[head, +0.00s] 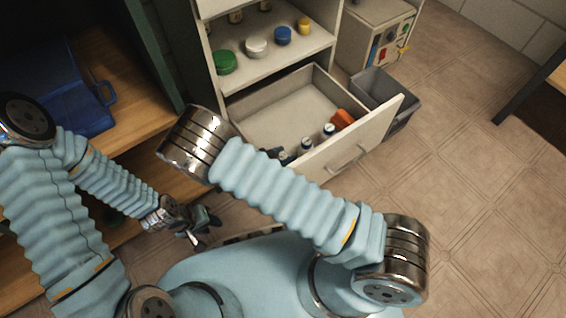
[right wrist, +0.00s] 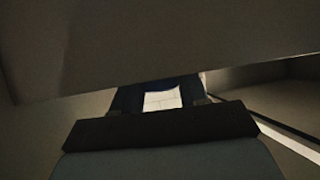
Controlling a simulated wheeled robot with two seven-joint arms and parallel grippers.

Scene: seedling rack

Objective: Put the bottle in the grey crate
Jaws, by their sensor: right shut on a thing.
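My left gripper (head: 203,228) is low in the head view, with its fingers apart and nothing between them. My right arm crosses the middle of the head view, and its gripper is hidden there behind the arm's metal elbow. In the right wrist view my right gripper (right wrist: 160,98) is shut on a white thing (right wrist: 161,99). Only a small part of that thing shows, so I cannot tell whether it is the bottle. Several small dark-and-white bottles (head: 329,130) stand in the open drawer. A grey open container (head: 405,112), perhaps the grey crate, stands behind the drawer front.
The open drawer (head: 345,155) juts out from the cabinet and also holds an orange thing (head: 342,118). Coloured lids (head: 256,47) sit on the shelf above. A blue bin (head: 88,115) lies on the wooden shelf at left. A pale panel (right wrist: 150,45) hangs close over my right gripper. The floor at right is clear.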

